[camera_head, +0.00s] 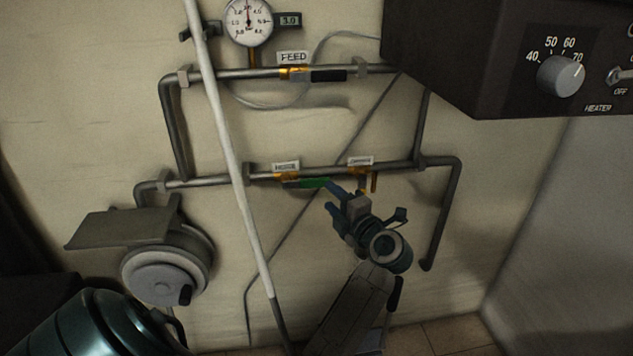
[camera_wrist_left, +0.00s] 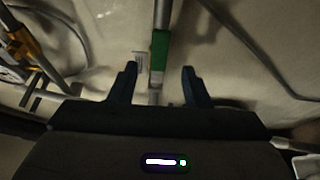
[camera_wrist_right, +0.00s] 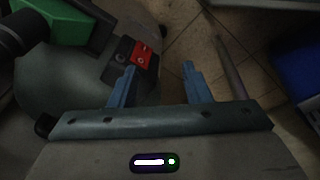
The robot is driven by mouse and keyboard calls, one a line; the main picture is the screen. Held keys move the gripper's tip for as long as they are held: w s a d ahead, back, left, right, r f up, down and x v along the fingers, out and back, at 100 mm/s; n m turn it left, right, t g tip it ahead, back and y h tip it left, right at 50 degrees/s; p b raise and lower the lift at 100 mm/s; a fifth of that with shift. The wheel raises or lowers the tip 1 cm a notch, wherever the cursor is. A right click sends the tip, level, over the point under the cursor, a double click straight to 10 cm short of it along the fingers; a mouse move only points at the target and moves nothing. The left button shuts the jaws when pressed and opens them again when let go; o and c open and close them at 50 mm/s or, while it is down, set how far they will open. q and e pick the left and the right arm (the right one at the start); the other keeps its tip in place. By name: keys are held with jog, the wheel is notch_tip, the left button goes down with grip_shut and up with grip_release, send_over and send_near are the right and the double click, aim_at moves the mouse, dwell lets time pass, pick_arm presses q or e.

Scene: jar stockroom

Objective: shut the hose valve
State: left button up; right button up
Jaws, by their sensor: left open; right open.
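The hose valve has a green lever (camera_head: 314,183) on the lower pipe, beside a small label (camera_head: 286,166) that seems to read HOSE. The lever lies roughly along the pipe. My left gripper (camera_head: 331,197) is open just below and right of the lever, close to its end. In the left wrist view, the green lever (camera_wrist_left: 159,50) lies between and just beyond the open fingertips (camera_wrist_left: 160,69). I cannot tell whether they touch it. My right gripper (camera_wrist_right: 158,68) is open and empty in its wrist view, away from the valve.
Another valve with an orange handle (camera_head: 374,182) hangs close right of my left gripper. The FEED valve (camera_head: 327,75) and a gauge (camera_head: 248,20) are above. A pale pole (camera_head: 228,140) crosses the pipes. A heater panel (camera_head: 510,60) juts out upper right; a round reel (camera_head: 168,272) sits lower left.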

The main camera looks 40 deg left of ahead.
aim_at(317, 185)
pick_arm(q)
jog(key=x, duration=0.8)
jog(key=shift+f+p, duration=0.1)
jog(key=shift+p, duration=0.3)
pick_arm(e)
jog(key=f, duration=0.1)
jog(key=s+f, duration=0.1)
jog(key=f, duration=0.1)
jog(key=shift+s+d, duration=0.15)
jog(key=shift+s, duration=0.1)
pick_arm(q)
jog(key=shift+c, duration=0.4)
jog(key=c, duration=0.7)
grip_shut()
pick_arm(e)
jog(key=shift+w+r, duration=0.1)
jog(key=shift+w, duration=0.1)
